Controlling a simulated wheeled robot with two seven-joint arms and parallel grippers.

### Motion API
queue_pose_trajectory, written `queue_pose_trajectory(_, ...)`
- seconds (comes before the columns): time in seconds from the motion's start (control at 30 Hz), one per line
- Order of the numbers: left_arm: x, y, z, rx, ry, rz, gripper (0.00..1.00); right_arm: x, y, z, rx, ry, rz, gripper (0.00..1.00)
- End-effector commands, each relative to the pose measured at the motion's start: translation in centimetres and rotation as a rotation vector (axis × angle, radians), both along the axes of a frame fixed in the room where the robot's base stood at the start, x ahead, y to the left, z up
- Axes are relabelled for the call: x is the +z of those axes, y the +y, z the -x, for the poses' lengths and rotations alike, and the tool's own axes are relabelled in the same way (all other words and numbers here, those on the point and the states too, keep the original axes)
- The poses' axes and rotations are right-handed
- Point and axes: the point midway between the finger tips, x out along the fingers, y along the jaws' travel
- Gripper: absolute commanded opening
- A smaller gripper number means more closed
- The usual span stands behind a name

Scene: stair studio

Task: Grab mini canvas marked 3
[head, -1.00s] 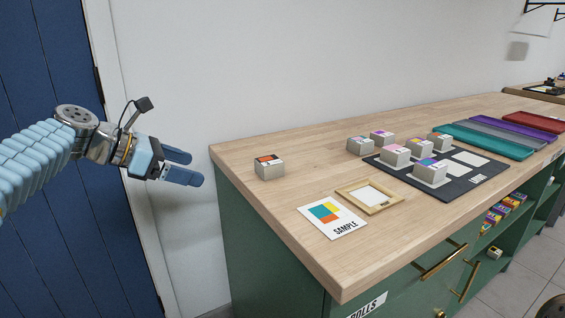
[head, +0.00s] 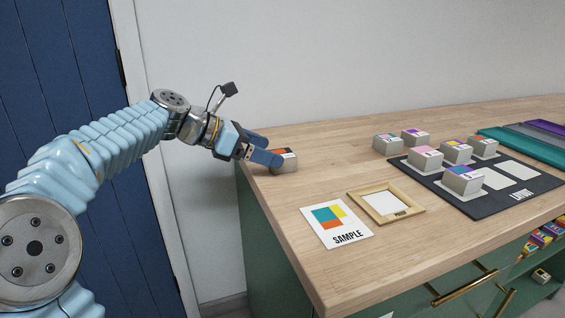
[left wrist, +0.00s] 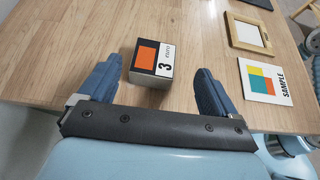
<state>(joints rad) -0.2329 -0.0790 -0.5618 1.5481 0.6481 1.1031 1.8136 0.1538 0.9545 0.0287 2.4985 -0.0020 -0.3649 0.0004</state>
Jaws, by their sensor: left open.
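In the left wrist view, the open fingers of my left gripper (left wrist: 154,85) stand on either side of the block's near part. The left finger looks close to it and a gap shows on the right; I cannot tell whether either touches. My right gripper is out of view.
A sample card (head: 337,221) and a small wooden frame (head: 385,203) lie right of the block on the counter (head: 300,262). Several similar blocks stand on and beside a dark mat (head: 500,200). Coloured trays (head: 520,147) lie farther right. The counter's left edge is close.

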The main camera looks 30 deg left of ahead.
Motion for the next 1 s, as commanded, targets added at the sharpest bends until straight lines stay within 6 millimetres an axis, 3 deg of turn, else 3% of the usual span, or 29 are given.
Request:
queue_pose_trajectory(0.4, -2.6, -2.3, -3.8, -0.001, 0.002, -0.001, 0.91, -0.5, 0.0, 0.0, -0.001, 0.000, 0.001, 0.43)
queue_pose_trajectory(0.63, -2.6, -2.4, -4.0, 0.001, 0.000, -0.001, 0.91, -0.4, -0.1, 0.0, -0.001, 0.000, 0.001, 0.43)
queue_pose_trajectory(1.0, -2.6, -2.4, -4.0, 0.000, 0.001, -0.001, 0.36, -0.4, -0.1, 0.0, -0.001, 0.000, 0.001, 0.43)
